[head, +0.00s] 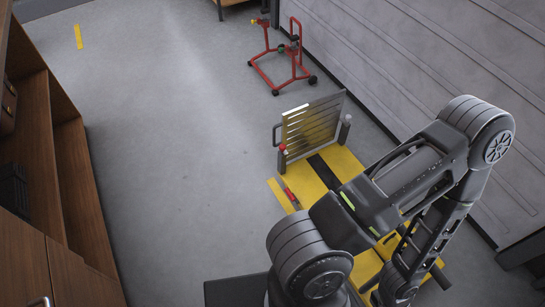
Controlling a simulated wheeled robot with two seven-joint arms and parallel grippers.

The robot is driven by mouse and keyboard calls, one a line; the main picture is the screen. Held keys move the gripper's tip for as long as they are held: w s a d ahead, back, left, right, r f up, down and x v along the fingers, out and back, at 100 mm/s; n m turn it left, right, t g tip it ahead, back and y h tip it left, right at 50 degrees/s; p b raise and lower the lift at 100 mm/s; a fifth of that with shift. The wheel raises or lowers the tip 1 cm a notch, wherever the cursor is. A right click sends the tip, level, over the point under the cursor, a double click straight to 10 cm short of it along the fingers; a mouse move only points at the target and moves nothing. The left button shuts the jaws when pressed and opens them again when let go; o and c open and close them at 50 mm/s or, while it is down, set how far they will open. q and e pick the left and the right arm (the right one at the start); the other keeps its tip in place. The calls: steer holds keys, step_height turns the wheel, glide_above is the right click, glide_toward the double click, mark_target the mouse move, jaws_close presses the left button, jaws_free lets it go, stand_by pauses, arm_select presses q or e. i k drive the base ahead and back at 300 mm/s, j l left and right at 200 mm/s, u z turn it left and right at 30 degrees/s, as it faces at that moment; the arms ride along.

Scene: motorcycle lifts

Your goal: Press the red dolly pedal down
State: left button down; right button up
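A yellow motorcycle lift or dolly (345,162) with a dark centre strip stands right of centre, with a slatted metal plate upright at its far end. A small red bar-like part (291,196) lies at its left edge; it may be the pedal, but its height is too small to tell. My dark arm covers much of the near part of the lift. Its elbow is at the right and its forearm runs down to the bottom edge. No gripper fingertips show.
A red wheeled stand (283,62) is farther back, near the grey panelled wall (440,70). A brown wooden shelf unit (85,190) lines the left side. The grey floor (180,150) between shelf and lift is clear. A yellow floor mark (78,37) is at the far left.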

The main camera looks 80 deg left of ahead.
mark_target(292, 196)
steer(key=k+j, duration=0.1)
steer(key=j, duration=0.35)
steer(key=k+j, duration=0.15)
steer(key=j, duration=0.3)
steer(key=k+j, duration=0.1)
steer(key=j, duration=0.3)
steer(key=k+j, duration=0.1)
steer(key=j, duration=0.35)
steer(key=k+j, duration=0.1)
steer(key=j, duration=0.35)
